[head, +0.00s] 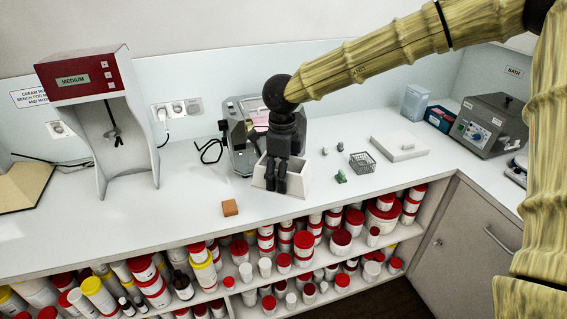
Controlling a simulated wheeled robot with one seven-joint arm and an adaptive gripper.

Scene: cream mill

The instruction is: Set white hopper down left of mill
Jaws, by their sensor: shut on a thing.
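The white hopper (300,180) is a pale, slanted-walled piece at the middle of the head view. My gripper (276,187) reaches down in front of it, shut on it, and hides its middle. The hopper is upright, in front of the mill in the picture; I cannot tell whether its base touches the bench. The mill (237,140) is a grey metal machine with a pinkish patch on top. My arm and gripper hide its right part.
On the white bench (180,205), an orange-brown block (230,208) lies left of the hopper. A red-topped stand (90,80) marked MEDIUM is further left. A dark cable loops beside the mill. A wire basket (362,162) and green piece (341,176) lie right.

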